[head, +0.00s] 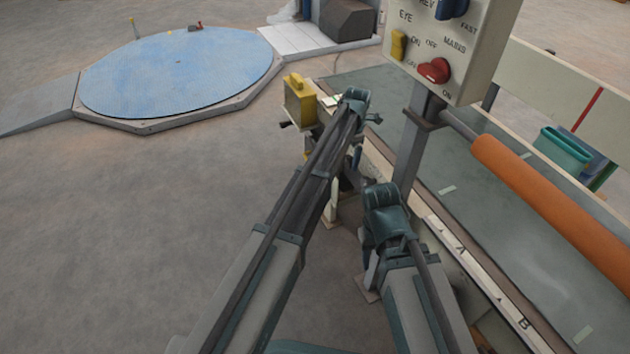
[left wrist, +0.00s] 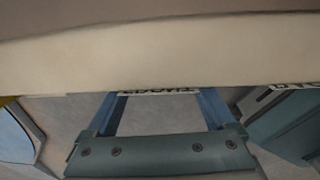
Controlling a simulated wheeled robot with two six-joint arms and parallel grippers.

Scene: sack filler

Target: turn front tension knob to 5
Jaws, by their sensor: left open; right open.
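I cannot make out the front tension knob in either view. In the left wrist view, a cream panel edge (left wrist: 160,52) crosses the top. A white label strip (left wrist: 158,92) with dark, partly cut-off lettering sits under that edge, between my fingers. My left gripper (left wrist: 160,103) is open there, one blue finger on each side of the label, with nothing seen held. My right gripper (head: 384,200) is lower and nearer, open, beside the machine's side.
A control box (head: 460,45) with a red knob (head: 433,70) stands on a post above the machine bed. A yellow box (head: 299,102) is left of my left gripper. An orange roller (head: 550,200) lies to the right. Open floor (head: 130,220) is at left.

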